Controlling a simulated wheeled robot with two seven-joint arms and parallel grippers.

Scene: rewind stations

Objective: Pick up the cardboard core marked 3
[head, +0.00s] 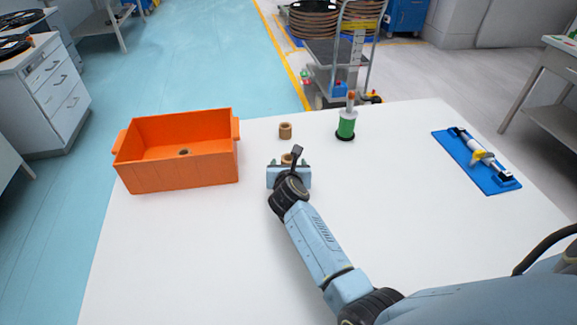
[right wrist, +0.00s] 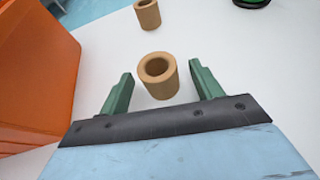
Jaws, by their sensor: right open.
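Two cardboard cores stand upright on the white table. The nearer core (right wrist: 158,76) is in front of my right gripper (right wrist: 160,86), roughly centred between its two green fingers with a gap on each side. In the head view this nearer core (head: 287,159) is partly hidden by my gripper. The farther core (right wrist: 147,14) stands behind it and also shows in the head view (head: 285,131). No number can be read on either core. A further brown core (head: 184,152) lies inside the orange crate. My right gripper (head: 288,164) is open and empty. My left gripper is not in view.
The orange crate (head: 190,175) stands close on the left of the gripper. A green spool on a post (head: 346,124) stands at the back. A blue board with a tool (head: 490,184) lies at the right. The table front left is clear.

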